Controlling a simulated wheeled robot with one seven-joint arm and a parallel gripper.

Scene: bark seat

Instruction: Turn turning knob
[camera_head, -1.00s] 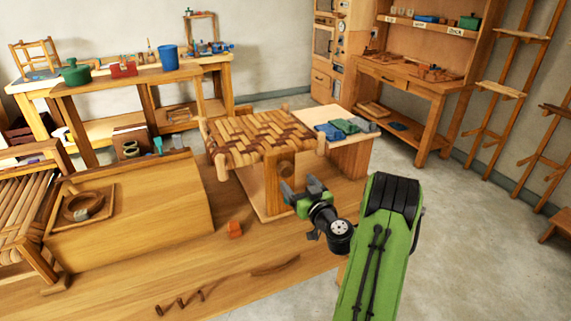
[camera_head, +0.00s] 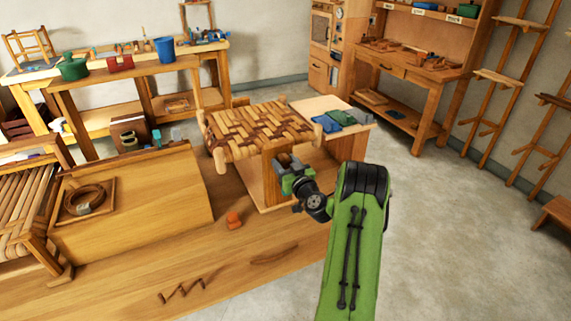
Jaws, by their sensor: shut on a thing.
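The turning knob (camera_head: 285,158) is a round wooden piece on the side of the stand below the woven bark seat (camera_head: 258,130). Only a little of it shows between the fingers. My gripper (camera_head: 289,163) is shut on the knob, and my green arm reaches in from the lower right. The gripper hides most of the knob, so its angle cannot be told.
Folded blue, green and grey cloths (camera_head: 342,120) lie on the side table right of the seat. A slanted wooden bench (camera_head: 150,200) stands at left.

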